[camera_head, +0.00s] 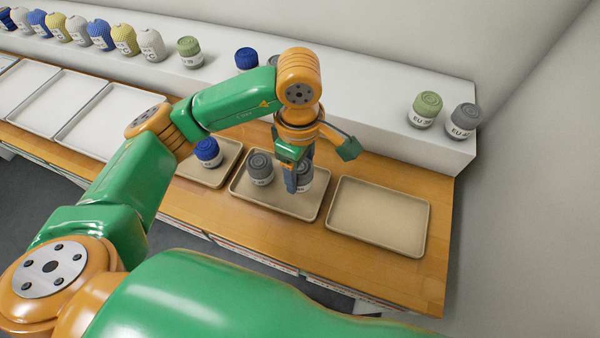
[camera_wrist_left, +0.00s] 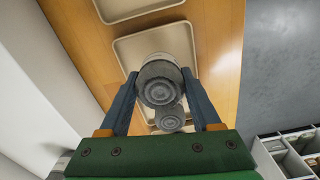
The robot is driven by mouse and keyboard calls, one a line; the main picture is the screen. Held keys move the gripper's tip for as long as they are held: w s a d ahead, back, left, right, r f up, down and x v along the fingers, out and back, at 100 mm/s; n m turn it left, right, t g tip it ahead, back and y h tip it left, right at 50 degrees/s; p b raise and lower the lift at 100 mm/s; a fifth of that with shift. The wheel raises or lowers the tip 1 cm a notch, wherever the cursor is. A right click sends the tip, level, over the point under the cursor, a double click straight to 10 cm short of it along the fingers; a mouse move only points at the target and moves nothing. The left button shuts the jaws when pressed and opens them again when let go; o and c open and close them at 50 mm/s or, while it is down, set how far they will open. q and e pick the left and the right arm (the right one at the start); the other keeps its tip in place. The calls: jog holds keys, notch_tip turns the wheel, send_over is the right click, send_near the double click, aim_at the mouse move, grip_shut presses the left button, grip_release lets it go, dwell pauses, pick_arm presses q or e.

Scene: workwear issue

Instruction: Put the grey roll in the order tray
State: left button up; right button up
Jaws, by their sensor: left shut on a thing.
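My left gripper (camera_head: 298,181) is shut on a grey roll (camera_head: 307,177) with a white label band, over the middle beige tray (camera_head: 285,207). In the left wrist view the same grey roll (camera_wrist_left: 160,84) sits upright between the two fingers. A second grey roll (camera_head: 260,167) stands in that tray just left of the held one; it also shows in the left wrist view (camera_wrist_left: 170,119). Whether the held roll touches the tray floor is hard to tell. No marking shows which tray is the order tray. My right gripper is out of view.
An empty beige tray (camera_head: 377,214) lies to the right. The left beige tray (camera_head: 213,175) holds a blue roll (camera_head: 208,152). On the white shelf behind stand a green roll (camera_head: 425,109), a grey roll (camera_head: 463,121) and several others. Empty white trays (camera_head: 108,120) lie further left.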

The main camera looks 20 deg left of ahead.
aim_at(300, 178)
pick_arm(q)
jog(key=f, duration=0.1)
jog(key=f+p, duration=0.1)
jog(key=f, duration=0.1)
jog(key=shift+w+a+f+p, duration=0.1)
jog(key=shift+w+f+p, duration=0.15)
jog(key=shift+f+p, duration=0.1)
jog(key=shift+f, duration=0.15)
jog(key=shift+f+b, duration=0.1)
jog(key=shift+b, duration=0.3)
jog(key=o, duration=1.3)
jog(key=shift+o, duration=0.2)
